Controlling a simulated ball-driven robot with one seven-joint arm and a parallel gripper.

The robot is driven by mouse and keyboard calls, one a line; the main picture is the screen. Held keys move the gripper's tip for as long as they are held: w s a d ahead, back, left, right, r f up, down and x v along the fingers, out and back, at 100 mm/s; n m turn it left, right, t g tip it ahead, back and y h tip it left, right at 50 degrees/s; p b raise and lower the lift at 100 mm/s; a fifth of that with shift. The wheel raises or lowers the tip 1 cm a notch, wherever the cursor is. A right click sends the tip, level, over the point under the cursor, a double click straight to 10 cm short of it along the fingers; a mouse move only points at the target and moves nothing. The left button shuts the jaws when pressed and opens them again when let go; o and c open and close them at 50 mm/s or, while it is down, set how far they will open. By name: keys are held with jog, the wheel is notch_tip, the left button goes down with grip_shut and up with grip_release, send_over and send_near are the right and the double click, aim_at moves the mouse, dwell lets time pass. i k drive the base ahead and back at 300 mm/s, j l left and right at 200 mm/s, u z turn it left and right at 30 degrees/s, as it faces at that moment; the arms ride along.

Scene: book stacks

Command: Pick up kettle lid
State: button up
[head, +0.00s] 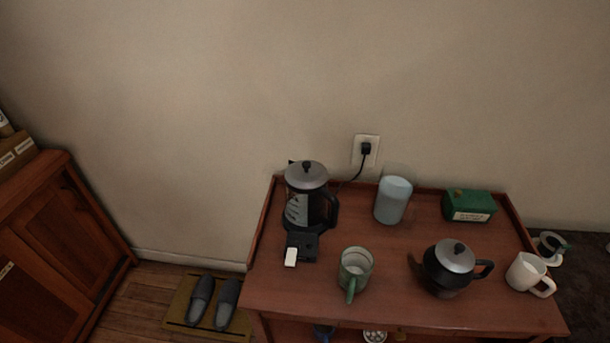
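A tall dark kettle (322,214) with a black handle on its right stands at the left back of the wooden table. Its round grey lid (306,177) with a black knob sits on top. A dark teapot-shaped pot (441,275) stands at the right front, its spout to the left and handle to the right. It also has a grey lid (455,258) with a black knob, seated on top. I cannot tell which of the two the task calls the kettle. My gripper is not in view.
On the table (400,300) are a green mug (356,268), a pale blue canister (393,201), a green box (469,206) and a white mug (524,270). A raised rim edges the back and sides. A plug (365,149) is in the wall. Slippers (200,300) lie on a floor mat.

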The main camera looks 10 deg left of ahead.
aim_at(301, 174)
jog(key=i+u, duration=0.1)
jog(key=u, duration=0.35)
jog(key=i+l+u, duration=0.1)
jog(key=u, duration=0.35)
jog(key=i+l+u, duration=0.1)
jog(key=u, duration=0.3)
jog(key=l+u, duration=0.2)
jog(key=u, duration=0.25)
